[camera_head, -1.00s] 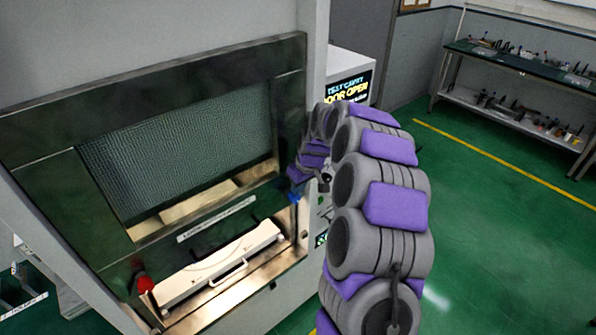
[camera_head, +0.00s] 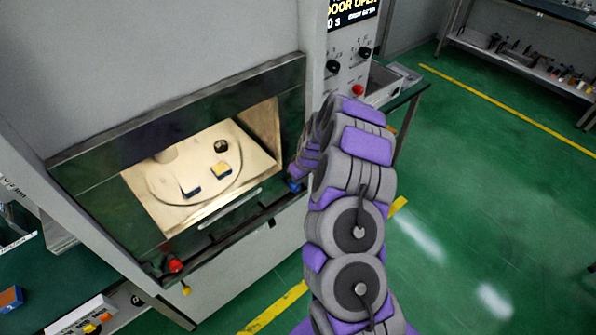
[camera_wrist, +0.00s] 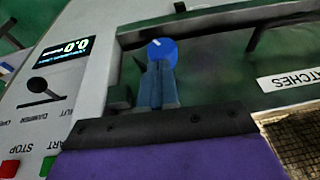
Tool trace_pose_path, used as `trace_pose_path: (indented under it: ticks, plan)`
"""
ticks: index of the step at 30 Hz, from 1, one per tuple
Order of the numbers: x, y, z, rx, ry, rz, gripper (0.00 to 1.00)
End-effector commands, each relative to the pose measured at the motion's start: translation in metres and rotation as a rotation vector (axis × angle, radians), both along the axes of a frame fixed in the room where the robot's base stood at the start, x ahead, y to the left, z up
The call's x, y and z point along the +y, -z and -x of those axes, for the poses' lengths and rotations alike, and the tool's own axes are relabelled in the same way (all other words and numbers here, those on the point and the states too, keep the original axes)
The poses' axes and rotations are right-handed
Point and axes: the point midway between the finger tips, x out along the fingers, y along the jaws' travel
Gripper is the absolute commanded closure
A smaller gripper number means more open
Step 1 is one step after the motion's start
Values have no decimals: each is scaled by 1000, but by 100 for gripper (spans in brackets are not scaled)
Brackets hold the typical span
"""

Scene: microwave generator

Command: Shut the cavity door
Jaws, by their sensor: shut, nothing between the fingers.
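The cavity door (camera_head: 110,195) is a dark green framed panel on the front of the grey cabinet, and the lit cavity floor (camera_head: 165,190) with a round plate shows within its frame. I cannot tell the door's exact position. A red knob (camera_head: 175,265) is at its lower left. A blue knob (camera_head: 293,185) is at its lower right, also in the wrist view (camera_wrist: 161,50). My gripper (camera_wrist: 157,82) is shut and empty, its fingertips close to the blue knob; contact is unclear. In the head view my arm partly hides it. The display (camera_head: 350,12) shows "DOOR OPEN".
A control panel (camera_head: 350,60) with knobs and a red button is right of the door. A bench (camera_head: 405,95) stands behind my arm. Green floor on the right is clear.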

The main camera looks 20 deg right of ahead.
Motion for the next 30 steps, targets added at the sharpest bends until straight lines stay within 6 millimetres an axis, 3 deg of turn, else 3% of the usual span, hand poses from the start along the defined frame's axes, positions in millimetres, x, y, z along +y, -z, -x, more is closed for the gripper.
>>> trace_pose_path:
  ticks: [6, 21, 26, 30]
  plan:
    - [0, 18, 0, -2, -1, 1, 100]
    - [2, 25, 3, 13, -4, -4, 100]
    - [2, 13, 0, 11, -3, -3, 100]
    - [3, -16, -7, -6, -3, 1, 100]
